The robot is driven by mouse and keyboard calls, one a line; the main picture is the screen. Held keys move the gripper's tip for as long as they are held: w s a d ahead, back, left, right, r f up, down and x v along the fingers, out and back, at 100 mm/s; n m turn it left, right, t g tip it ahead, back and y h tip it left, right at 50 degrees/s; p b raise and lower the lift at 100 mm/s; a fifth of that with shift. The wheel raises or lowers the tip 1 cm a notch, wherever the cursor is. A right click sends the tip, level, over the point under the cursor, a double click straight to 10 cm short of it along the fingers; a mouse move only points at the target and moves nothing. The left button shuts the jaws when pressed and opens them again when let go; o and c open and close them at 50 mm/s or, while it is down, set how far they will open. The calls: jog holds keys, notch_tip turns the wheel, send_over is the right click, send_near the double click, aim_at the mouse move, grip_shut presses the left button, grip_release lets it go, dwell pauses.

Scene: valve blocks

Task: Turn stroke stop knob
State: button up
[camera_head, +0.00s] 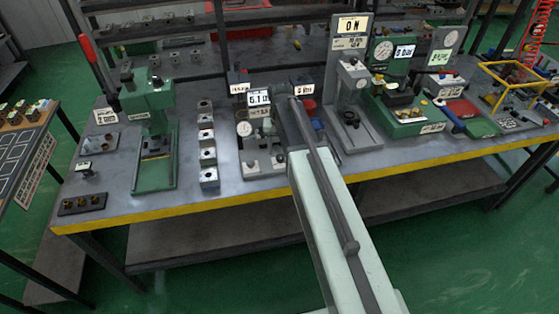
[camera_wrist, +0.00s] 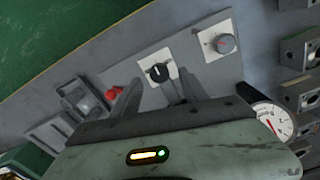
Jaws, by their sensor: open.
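Two knobs on white square plates show in the wrist view. One is a black knob (camera_wrist: 159,72) with a pale pointer line. The other is a round grey knob (camera_wrist: 226,44) with a red mark, farther right. I cannot read a label naming either as the stroke stop knob. In the head view they appear as the right knob (camera_head: 278,161) and left knob (camera_head: 252,165) at the bench's front. My gripper (camera_wrist: 167,92) is open and empty, with its dark fingers pointing toward the black knob and apart from it. In the head view my arm hides its fingertips.
A dial gauge (camera_wrist: 273,121) is right of my gripper. A column of valve blocks (camera_head: 207,145) stands left of the knobs. A green press (camera_head: 153,130) and a grey gauge stand (camera_head: 352,100) flank the area.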

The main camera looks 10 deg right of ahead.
aim_at(280, 157)
notch_tip(280, 157, down, 3)
jog(key=shift+f+b, duration=0.1)
jog(key=shift+b, duration=0.7)
jog(key=shift+r, duration=0.2)
grip_shut()
jog(key=shift+a, duration=0.1)
jog(key=shift+n, duration=0.3)
